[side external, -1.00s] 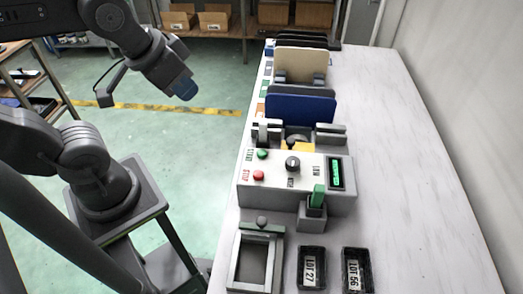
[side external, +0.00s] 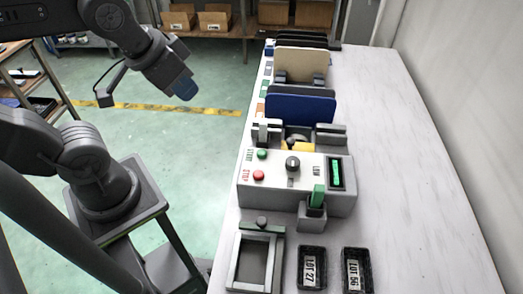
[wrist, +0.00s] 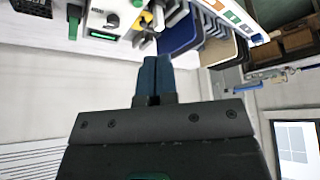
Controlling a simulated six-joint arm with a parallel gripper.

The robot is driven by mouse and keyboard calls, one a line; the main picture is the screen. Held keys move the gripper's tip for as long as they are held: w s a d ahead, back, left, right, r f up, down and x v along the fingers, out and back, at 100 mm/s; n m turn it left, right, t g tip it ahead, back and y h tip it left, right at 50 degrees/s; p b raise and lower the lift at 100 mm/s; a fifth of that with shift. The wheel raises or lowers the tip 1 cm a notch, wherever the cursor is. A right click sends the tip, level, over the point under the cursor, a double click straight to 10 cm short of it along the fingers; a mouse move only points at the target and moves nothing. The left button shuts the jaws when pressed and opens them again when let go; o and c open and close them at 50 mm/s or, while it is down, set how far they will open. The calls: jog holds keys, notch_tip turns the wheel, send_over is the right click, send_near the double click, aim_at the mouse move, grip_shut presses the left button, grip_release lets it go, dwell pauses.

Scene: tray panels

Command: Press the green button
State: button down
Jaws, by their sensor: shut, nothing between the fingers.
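The green button (side external: 262,154) is a small round button by the START label, at the upper left of the white control panel (side external: 310,170) in the side view. A red button (side external: 258,175) by the STOP label sits just below it. My gripper (side external: 186,88) is up and to the left of the panel, above the floor beyond the bench edge, well apart from the button. In the wrist view my blue fingers (wrist: 154,76) are together with nothing between them.
The panel also carries a black knob (side external: 292,163), a green display (side external: 336,174) and a green lever (side external: 318,195). Upright panels, one of them blue (side external: 300,108), stand behind it. A grey frame (side external: 255,260) and two black lot trays (side external: 312,267) lie in front. The bench's right side is clear.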

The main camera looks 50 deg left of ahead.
jog(key=w+a+m+t+y, duration=0.2)
jog(key=w+a+t+y, duration=0.15)
jog(key=w, duration=0.35)
jog(key=m+g+h, duration=0.2)
jog(key=m+h, duration=0.8)
jog(key=m, duration=0.5)
send_over(261, 154)
notch_tip(261, 154, down, 8)
jog(key=shift+y, duration=0.35)
jog(key=shift+f, duration=4.4)
jog(key=shift+f, duration=0.1)
